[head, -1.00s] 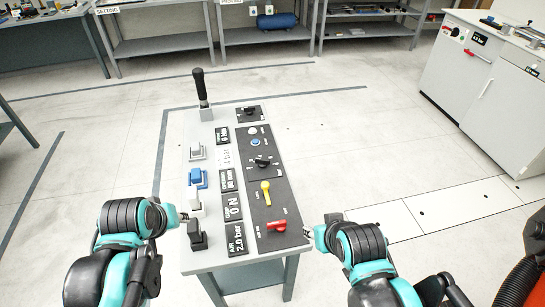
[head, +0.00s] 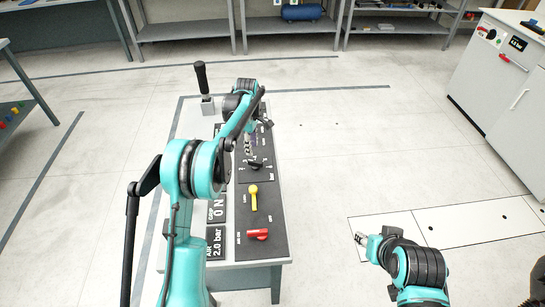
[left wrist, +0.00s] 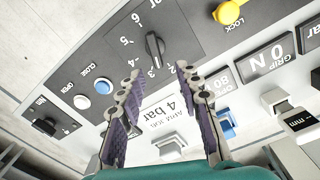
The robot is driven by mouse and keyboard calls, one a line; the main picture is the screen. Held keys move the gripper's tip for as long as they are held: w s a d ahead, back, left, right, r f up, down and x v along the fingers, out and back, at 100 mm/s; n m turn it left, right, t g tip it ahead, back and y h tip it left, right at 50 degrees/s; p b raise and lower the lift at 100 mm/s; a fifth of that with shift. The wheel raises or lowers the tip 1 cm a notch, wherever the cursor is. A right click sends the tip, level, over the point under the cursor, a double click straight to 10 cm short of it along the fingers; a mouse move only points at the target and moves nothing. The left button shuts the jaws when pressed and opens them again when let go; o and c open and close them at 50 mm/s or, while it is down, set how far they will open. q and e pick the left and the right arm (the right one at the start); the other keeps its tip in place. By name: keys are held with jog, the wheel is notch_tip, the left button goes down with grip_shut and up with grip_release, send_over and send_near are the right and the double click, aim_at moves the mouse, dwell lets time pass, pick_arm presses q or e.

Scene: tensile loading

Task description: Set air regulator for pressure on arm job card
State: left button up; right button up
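The air regulator is a black knob (left wrist: 155,48) on a dark panel with a numbered bar scale. It also shows in the head view (head: 256,164). My left gripper (left wrist: 157,72) is open and empty above the panel, its fingertips spread on either side just short of the knob; I see no contact. In the head view the left gripper (head: 249,147) is small and partly hidden by the arm. The job card (left wrist: 168,120) reads 4 bar, upside down between the fingers. The air display (head: 216,243) reads 2.0 bar. My right gripper (head: 361,239) is right of the console, its opening unclear.
A blue button (left wrist: 103,87) and a white one (left wrist: 81,102) lie left of the knob in the wrist view. A yellow lever (head: 253,195) and a red handle (head: 258,235) are on the console. A black-handled lever (head: 202,78) stands at its far end.

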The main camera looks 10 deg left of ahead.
aim_at(255, 161)
pick_arm(q)
jog(key=shift+w+d+f, duration=0.25)
jog(key=shift+w+f, duration=0.2)
jog(key=shift+f, duration=0.15)
jog(key=shift+d+f+n, duration=0.1)
jog(key=shift+f+n, duration=0.2)
jog(key=shift+f, duration=0.05)
notch_tip(255, 161, down, 7)
jog(key=b, duration=0.2)
jog(key=shift+f+b, duration=0.2)
jog(key=shift+b, duration=0.2)
grip_shut()
